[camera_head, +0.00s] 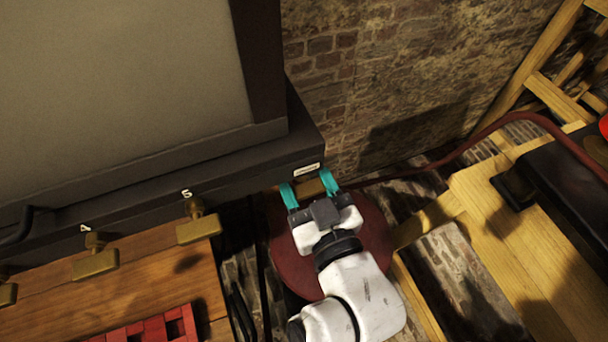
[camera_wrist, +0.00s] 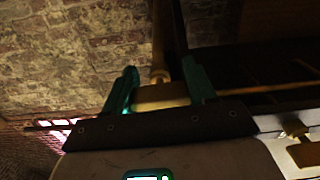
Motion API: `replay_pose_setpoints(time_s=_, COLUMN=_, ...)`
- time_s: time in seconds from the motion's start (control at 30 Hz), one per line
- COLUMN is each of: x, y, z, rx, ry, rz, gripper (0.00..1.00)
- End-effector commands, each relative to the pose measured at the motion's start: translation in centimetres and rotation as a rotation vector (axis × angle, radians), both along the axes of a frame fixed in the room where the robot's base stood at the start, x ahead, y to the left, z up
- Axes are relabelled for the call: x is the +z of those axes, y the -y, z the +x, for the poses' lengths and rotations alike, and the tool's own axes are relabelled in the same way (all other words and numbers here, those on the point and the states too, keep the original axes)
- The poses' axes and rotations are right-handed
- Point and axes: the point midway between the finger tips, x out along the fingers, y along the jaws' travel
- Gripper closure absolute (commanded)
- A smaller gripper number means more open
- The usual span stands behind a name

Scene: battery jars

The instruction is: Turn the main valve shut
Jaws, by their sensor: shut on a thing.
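The main valve (camera_head: 312,188) has a brass handle under the white label plate at the right end of the dark cabinet ledge. My gripper (camera_head: 307,182), with teal fingers, is shut on this handle, one finger on each side. In the wrist view the brass handle (camera_wrist: 160,97) sits between the fingers, and its round stem runs up from it. The handle lies roughly crosswise between the fingers. My gripper hides part of the handle in the head view. The label's writing is too small to read.
Brass taps marked 5 (camera_head: 198,228) and 4 (camera_head: 95,262) stand left along the ledge (camera_head: 150,195), above a wooden bench (camera_head: 150,285) with a red rack (camera_head: 160,328). A dark red round object (camera_head: 285,235) lies below my gripper. A red hose (camera_head: 480,135) runs right. A brick wall (camera_head: 385,70) stands behind.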

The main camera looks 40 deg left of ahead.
Motion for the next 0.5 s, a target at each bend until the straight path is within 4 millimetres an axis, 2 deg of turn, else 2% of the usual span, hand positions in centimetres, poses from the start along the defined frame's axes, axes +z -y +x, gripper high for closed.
replay_pose_setpoints(time_s=0.43, x=0.0, y=-0.01, z=0.0, rx=0.0, ry=-0.057, rz=0.024, gripper=0.75)
replay_pose_setpoints(time_s=0.47, x=0.0, y=-0.01, z=0.0, rx=0.0, ry=-0.057, rz=0.024, gripper=0.42)
replay_pose_setpoints(time_s=0.5, x=0.0, y=-0.01, z=0.0, rx=0.0, ry=-0.056, rz=0.023, gripper=0.38)
